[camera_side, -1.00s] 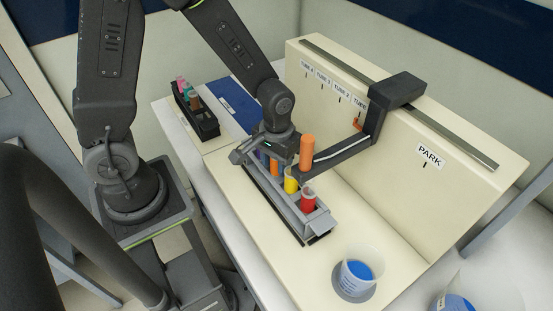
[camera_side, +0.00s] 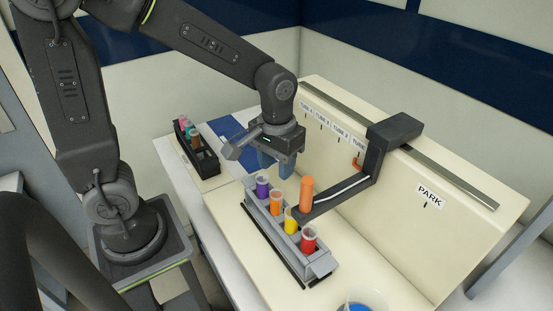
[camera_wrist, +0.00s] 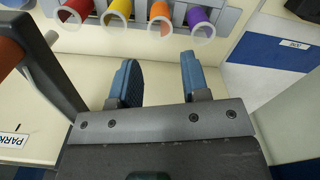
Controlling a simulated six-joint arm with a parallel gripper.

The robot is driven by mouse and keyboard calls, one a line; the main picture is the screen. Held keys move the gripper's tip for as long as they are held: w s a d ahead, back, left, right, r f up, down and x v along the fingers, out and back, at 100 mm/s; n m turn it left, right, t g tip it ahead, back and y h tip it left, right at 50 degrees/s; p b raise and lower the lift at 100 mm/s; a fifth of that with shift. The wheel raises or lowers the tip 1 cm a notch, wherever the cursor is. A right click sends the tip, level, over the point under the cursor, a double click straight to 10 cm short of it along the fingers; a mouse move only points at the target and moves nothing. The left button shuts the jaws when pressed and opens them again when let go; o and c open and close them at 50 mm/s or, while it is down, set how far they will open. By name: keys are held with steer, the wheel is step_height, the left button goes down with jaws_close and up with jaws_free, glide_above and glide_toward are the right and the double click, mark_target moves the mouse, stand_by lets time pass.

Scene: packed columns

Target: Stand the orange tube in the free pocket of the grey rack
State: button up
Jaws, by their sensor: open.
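The orange tube (camera_side: 277,206) stands upright in the grey rack (camera_side: 316,268), between a purple tube (camera_side: 262,187) and a yellow tube (camera_side: 291,222); a red tube (camera_side: 308,242) is at the near end. In the wrist view the orange tube (camera_wrist: 160,19) also sits between the purple and yellow ones, along the top. My gripper (camera_side: 275,170) is open and empty, above and behind the rack's far end, apart from the tubes. In the wrist view its blue fingers (camera_wrist: 157,65) are spread with nothing between them. I see no clearly empty pocket.
A dark sliding arm (camera_side: 350,188) reaches from the cream panel to beside the rack, with an upright orange handle (camera_side: 306,195) at its end. A black rack (camera_side: 207,162) of several tubes stands at the back left. A blue-filled beaker (camera_side: 357,305) is at the bottom edge.

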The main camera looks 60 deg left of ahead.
steer(key=shift+r, duration=0.4)
steer(key=s+a+r+m+t, duration=0.2)
steer(key=s+r+t, duration=0.3)
steer(key=s+r, duration=0.4)
steer(key=shift+s+m+t, duration=0.3)
steer(key=shift+s+m, duration=0.05)
steer(key=shift+m, duration=0.45)
